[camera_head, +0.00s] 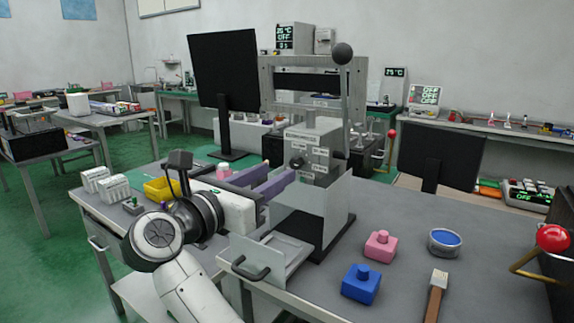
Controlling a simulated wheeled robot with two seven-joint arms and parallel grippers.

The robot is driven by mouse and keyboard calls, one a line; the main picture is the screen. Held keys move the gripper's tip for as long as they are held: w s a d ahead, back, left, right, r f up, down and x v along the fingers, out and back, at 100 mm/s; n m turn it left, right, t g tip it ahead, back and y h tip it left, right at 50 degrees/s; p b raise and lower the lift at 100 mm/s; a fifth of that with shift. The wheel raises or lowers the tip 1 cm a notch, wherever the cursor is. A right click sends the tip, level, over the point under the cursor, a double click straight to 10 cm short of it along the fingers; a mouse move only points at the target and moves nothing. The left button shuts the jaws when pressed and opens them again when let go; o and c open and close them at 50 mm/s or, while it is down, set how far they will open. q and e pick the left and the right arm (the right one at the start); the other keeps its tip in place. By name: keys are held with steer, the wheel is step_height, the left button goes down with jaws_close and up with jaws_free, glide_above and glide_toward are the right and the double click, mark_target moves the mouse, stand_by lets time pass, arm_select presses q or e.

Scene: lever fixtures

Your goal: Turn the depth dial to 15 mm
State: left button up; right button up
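The depth dial (297,162) is a small dark knob on the front of a grey machine housing (322,133). Small white labels surround it, too small to read, so its setting cannot be told.
A lever with a black ball (342,54) rises beside the machine. A clear guard (300,205) stands in front of the housing. A pink block (380,245), blue block (361,284), blue-filled tin (444,242) and brush (436,295) lie on the right. A red-ball lever (552,238) is at the right edge.

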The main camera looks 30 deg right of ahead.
mark_target(294, 162)
steer(key=x, duration=0.7)
steer(key=shift+p, duration=0.35)
jaws_close()
